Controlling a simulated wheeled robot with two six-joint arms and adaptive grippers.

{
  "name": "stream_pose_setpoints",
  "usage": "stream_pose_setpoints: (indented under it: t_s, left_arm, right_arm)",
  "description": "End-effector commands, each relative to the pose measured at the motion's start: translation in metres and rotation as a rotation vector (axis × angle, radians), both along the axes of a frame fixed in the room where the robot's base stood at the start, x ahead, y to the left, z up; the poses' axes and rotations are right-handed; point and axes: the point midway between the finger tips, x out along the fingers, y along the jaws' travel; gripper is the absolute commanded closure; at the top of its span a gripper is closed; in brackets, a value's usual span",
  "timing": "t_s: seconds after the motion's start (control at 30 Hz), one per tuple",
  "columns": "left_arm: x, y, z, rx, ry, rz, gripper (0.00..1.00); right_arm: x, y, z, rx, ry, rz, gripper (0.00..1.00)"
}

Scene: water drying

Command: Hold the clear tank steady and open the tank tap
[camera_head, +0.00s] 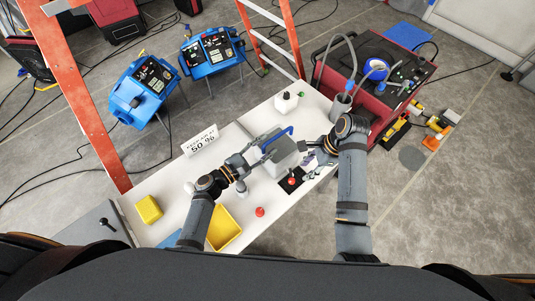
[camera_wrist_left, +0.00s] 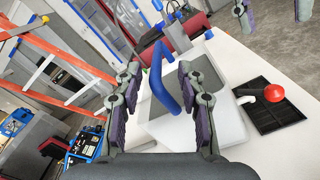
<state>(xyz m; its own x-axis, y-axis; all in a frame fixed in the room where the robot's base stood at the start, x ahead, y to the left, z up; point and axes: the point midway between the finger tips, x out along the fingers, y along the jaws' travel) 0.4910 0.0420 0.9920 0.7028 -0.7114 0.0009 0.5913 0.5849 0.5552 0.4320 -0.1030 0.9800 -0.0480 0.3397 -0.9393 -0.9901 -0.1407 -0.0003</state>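The tank (camera_head: 286,150) is a pale grey, box-like body with a dark top and a blue bar handle (camera_head: 275,138). My left gripper (camera_head: 256,161) is at its left side. In the left wrist view its fingers (camera_wrist_left: 158,85) are spread, with the blue handle (camera_wrist_left: 160,78) seen between them; I cannot tell whether they touch it. The tap's red ball knob (camera_head: 292,182), on a pale stem, sits over a black drip tray (camera_wrist_left: 262,118) in front of the tank. My right gripper (camera_head: 309,153) is right of the tank, its fingers apart and empty.
A yellow bin (camera_head: 223,228), a yellow block (camera_head: 148,209), a red ball-like item (camera_head: 260,212) and a "50 %" sign (camera_head: 200,141) are on the white table (camera_head: 165,190). A white bottle (camera_head: 286,102) stands behind the tank. An orange ladder (camera_head: 85,100) rises at left.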

Motion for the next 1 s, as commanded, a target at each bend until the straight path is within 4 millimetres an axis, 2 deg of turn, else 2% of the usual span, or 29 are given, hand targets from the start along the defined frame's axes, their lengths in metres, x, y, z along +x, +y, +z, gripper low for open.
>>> stream_pose_setpoints:
  t_s: [0.1, 0.3, 0.67, 0.93, 1.0]
  left_arm:
    - [0.018, -0.018, 0.001, -0.003, -0.002, 0.000, 0.61]
    - [0.036, -0.036, 0.001, 0.000, 0.000, 0.001, 0.61]
    - [0.040, -0.041, 0.000, 0.001, 0.000, 0.001, 0.61]
    - [0.040, -0.041, 0.000, 0.001, 0.000, 0.001, 0.97]
    - [0.040, -0.041, 0.000, 0.001, 0.001, 0.000, 1.00]
  right_arm:
    - [0.000, 0.000, 0.000, 0.000, 0.000, 0.000, 0.62]
    - [0.000, 0.000, 0.000, -0.001, 0.000, 0.001, 0.62]
    - [0.000, 0.000, 0.000, -0.001, 0.000, 0.001, 0.62]
    - [0.000, 0.000, 0.000, -0.001, 0.000, 0.001, 0.62]
    - [0.000, 0.000, 0.000, -0.001, 0.000, 0.001, 0.62]
